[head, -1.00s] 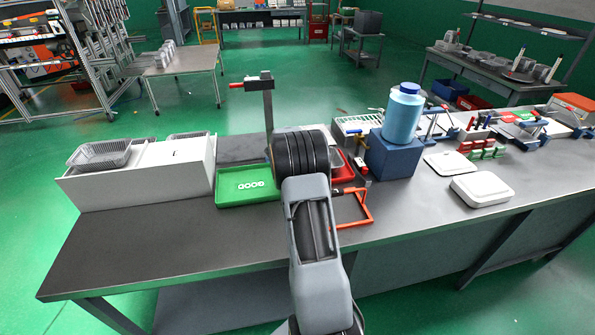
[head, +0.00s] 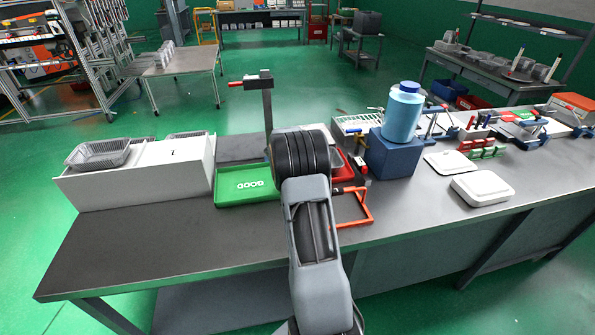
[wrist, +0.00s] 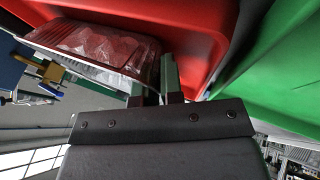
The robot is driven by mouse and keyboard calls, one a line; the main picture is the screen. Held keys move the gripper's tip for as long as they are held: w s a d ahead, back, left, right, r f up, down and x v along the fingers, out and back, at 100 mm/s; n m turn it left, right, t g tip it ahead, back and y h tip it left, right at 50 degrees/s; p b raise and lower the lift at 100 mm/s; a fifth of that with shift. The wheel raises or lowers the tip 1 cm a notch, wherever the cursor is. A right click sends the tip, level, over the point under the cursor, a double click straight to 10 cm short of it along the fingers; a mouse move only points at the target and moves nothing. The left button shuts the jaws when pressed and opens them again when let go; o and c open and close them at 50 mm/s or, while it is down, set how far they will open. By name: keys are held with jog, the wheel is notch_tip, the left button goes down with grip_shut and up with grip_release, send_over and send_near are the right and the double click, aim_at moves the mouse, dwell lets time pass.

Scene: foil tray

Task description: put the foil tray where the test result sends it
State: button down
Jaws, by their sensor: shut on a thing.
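My gripper (wrist: 152,92) is shut on the rim of a foil tray (wrist: 105,48), which has a clear film over reddish contents. In the wrist view the foil tray lies in front of the red tray (wrist: 195,30); I cannot tell whether they touch. The green tray (wrist: 285,75) is at the right of that view. In the head view my arm hides the gripper and most of the held tray. The green tray marked GOOD (head: 232,198) looks empty, left of my arm. Part of the red tray (head: 345,171) shows to its right.
A post with a red-handled head (head: 266,95) stands behind the green tray. A white box (head: 150,180) with a clear tray (head: 98,154) is at the left. An orange frame (head: 368,210) and a blue block (head: 392,158) bearing a bottle (head: 403,112) stand right. The front left table is clear.

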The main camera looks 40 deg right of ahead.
jog(key=shift+f, duration=0.2)
jog(key=c, duration=1.2)
grip_release()
jog(key=shift+r, duration=0.1)
jog(key=b+v, duration=0.1)
jog(key=v, duration=1.2)
jog(key=shift+a+r+b, duration=0.2)
jog(key=shift+r+b, duration=0.1)
